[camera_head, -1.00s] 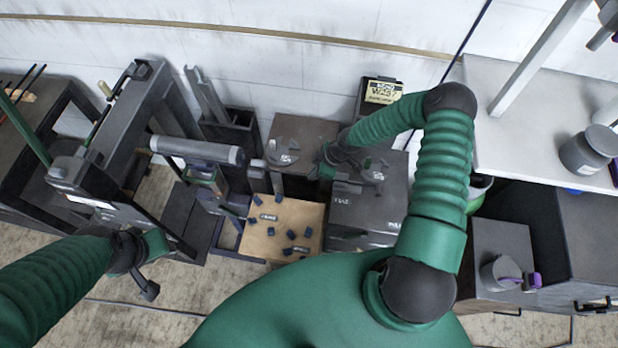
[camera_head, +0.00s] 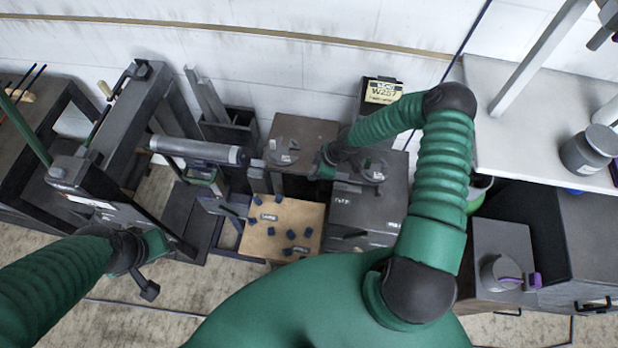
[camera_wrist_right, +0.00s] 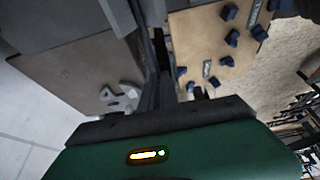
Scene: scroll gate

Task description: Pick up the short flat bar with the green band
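I cannot make out a short flat bar with a green band with certainty in either view. Several small dark blue pieces lie on a tan board (camera_head: 285,212) at the centre, with small labelled strips among them; the board also shows in the right wrist view (camera_wrist_right: 205,32). My right gripper (camera_head: 325,168) is above the gap between the brown-topped stand and the dark grey box, beyond the board's upper right corner. Its fingers are too dark and small to read. My left gripper (camera_head: 152,268) hangs at the lower left, near the frame's foot, its opening unclear.
A dark frame with a grey roller (camera_head: 197,151) stands left of the board. A brown-topped stand (camera_head: 310,130) carries a grey fitting (camera_head: 283,152). A dark grey box (camera_head: 365,208) stands right of the board. A white shelf (camera_head: 520,125) is at the right.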

